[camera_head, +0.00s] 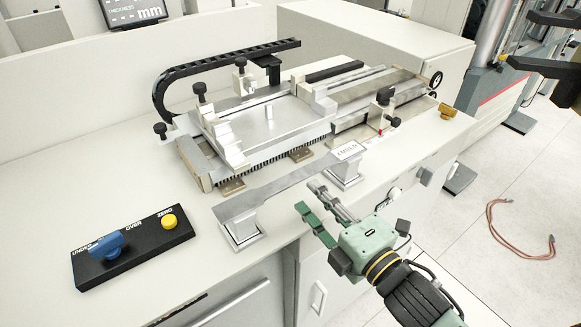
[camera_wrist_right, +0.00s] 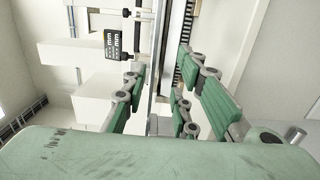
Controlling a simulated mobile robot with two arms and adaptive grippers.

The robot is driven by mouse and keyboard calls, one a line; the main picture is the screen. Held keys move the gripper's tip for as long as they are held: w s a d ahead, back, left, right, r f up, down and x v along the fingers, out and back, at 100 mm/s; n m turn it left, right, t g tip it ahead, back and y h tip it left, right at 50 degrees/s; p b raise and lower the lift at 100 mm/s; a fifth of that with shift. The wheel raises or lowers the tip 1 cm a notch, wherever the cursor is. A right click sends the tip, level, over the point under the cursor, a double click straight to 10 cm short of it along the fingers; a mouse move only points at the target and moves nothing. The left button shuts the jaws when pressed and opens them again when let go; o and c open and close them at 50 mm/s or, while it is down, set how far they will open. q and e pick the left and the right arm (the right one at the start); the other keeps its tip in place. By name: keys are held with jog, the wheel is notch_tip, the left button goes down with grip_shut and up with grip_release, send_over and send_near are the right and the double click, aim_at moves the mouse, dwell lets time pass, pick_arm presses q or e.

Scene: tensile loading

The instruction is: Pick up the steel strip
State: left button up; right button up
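The steel strip (camera_head: 285,183) is a flat grey bar with wide ends and a narrower middle. It lies as a bridge across two small metal blocks at the bench's front edge, the near block (camera_head: 242,232) and the far block (camera_head: 347,174), which carries a printed label. My right gripper (camera_head: 308,197) is open and empty, just to the right of the strip's middle, fingers pointing towards it. In the right wrist view, the green finger pads (camera_wrist_right: 160,95) stand apart, with long grey metal beyond them; I cannot tell which part is the strip. My left gripper is not in view.
A metal measuring fixture (camera_head: 270,120) with black knobs stands behind the strip. A black control box (camera_head: 135,248) with blue and yellow knobs lies at left. A tall machine (camera_head: 490,85) stands at right. A reddish cable (camera_head: 520,245) lies on the floor.

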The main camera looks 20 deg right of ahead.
aim_at(298, 175)
jog(key=shift+w+a+r, duration=0.2)
jog(key=shift+w, duration=0.6)
jog(key=shift+w+a+r+p, duration=0.1)
jog(key=shift+p, duration=0.2)
jog(key=x, duration=0.1)
jog(key=p+x, duration=0.1)
jog(key=x, duration=0.2)
jog(key=shift+w+a+r+p, duration=0.2)
jog(key=shift+r+p, duration=0.05)
jog(key=shift+p, duration=0.15)
jog(key=shift+w+a+f, duration=0.1)
jog(key=shift+w, duration=0.15)
jog(key=shift+c, duration=1.2)
grip_shut()
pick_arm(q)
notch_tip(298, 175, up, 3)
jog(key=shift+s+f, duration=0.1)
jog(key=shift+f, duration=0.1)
